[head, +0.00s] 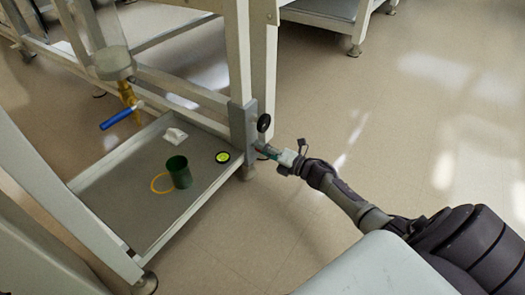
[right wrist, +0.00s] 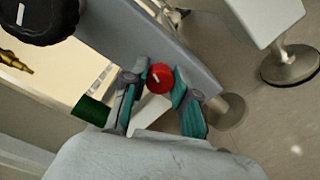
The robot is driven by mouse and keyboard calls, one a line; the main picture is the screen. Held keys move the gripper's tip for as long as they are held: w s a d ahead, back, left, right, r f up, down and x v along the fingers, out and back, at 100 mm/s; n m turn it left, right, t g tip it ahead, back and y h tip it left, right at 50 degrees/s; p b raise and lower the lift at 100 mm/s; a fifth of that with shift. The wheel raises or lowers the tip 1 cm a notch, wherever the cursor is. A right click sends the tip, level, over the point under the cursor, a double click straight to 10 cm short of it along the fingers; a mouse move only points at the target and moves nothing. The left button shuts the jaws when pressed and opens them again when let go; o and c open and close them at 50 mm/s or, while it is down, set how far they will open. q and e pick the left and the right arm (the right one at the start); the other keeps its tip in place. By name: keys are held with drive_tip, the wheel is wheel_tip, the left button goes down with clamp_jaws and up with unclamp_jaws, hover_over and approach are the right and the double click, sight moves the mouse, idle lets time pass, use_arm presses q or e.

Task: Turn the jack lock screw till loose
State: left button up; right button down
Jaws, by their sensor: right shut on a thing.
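The lock screw shows in the right wrist view as a round red knob (right wrist: 160,77) with a white mark, on the grey jack plate (right wrist: 150,38). My right gripper (right wrist: 162,80) is shut on it, with one teal finger on each side. In the head view my right gripper (head: 264,150) reaches the lower part of the grey jack plate (head: 237,124) at the frame leg; the red knob cannot be made out there. A larger black knob (head: 263,122) sits above it and also shows in the right wrist view (right wrist: 38,16). My left gripper is not in view.
A low tray (head: 128,205) holds a green cup (head: 179,175), a yellow ring (head: 155,188), a white block (head: 174,136) and a round yellow-green level (head: 222,157). A blue-handled valve (head: 118,118) hangs above it. The floor to the right is clear.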

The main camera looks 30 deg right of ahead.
drive_tip(key=shift+f+n+b, duration=0.1)
drive_tip(key=shift+n+b, duration=0.75)
drive_tip(key=shift+n, duration=1.25)
drive_tip(key=c, duration=0.9)
unclamp_jaws()
drive_tip(key=shift+s, duration=0.1)
drive_tip(key=v, duration=1.2)
drive_tip(key=shift+d, duration=0.1)
